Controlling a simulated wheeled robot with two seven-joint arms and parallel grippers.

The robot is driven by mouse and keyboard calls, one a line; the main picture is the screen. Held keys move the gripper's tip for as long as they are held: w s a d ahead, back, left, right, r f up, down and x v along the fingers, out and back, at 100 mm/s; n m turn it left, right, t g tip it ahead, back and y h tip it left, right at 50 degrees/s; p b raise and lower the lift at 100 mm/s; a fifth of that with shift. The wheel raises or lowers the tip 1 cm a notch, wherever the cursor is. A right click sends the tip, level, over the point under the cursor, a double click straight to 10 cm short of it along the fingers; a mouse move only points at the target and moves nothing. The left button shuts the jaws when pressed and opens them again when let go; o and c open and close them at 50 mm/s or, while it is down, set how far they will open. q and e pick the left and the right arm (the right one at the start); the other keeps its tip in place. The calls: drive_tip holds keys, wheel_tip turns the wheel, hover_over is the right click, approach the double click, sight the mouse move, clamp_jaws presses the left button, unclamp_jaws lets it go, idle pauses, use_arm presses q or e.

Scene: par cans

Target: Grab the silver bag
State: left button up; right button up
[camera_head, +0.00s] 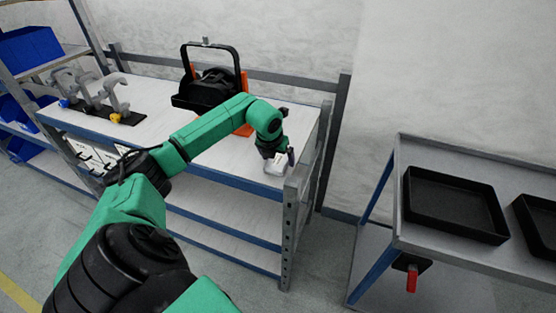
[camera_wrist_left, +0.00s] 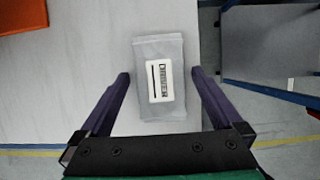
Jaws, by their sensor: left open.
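The silver bag (camera_wrist_left: 158,104) lies flat on the white bench top in the left wrist view, with a white label and dark print on it. My left gripper (camera_wrist_left: 160,82) is open, with one finger on each side of the bag, and no finger clearly touches it. In the head view the bag (camera_head: 276,164) shows near the right end of the bench, partly hidden by my left gripper (camera_head: 277,155). How high the fingers are above the bench is hard to tell. My right gripper is not in view.
The bench (camera_head: 145,100) holds a black par can (camera_head: 210,90) with an orange part behind my arm, and several grey clamps (camera_head: 95,95) at the left. A grey cart (camera_head: 400,215) with black trays (camera_head: 455,205) stands at the right. Blue bins (camera_head: 28,48) sit on the left shelf.

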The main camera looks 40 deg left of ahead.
use_arm(q)
drive_tip(key=c, duration=1.3)
